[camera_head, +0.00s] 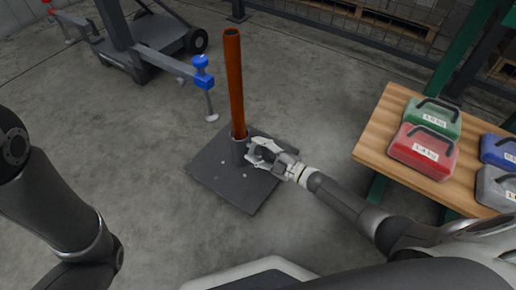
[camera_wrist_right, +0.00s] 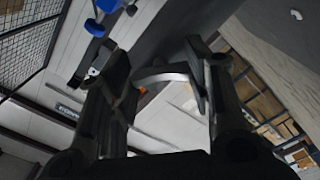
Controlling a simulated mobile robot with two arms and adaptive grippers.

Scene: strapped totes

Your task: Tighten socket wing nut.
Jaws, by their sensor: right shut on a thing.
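An orange-brown pole (camera_head: 234,85) stands upright in a short grey socket (camera_head: 239,152) on a dark square base plate (camera_head: 235,190) on the floor. My right gripper (camera_head: 256,150) reaches in from the right and is at the right side of the socket, low above the plate. It is shut on the socket's wing nut, which its fingers mostly hide in the head view. In the right wrist view the two dark fingers (camera_wrist_right: 158,82) stand on either side of a pale curved piece; its outline is unclear. Only links of my left arm show at the left; its gripper is out of view.
A wooden bench (camera_head: 378,148) at the right carries a green case (camera_head: 433,117), a red case (camera_head: 423,152), a blue case (camera_head: 500,152) and a grey case (camera_head: 496,187). A dark wheeled stand (camera_head: 150,62) with a blue clamp is at upper left. Floor around the plate is clear.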

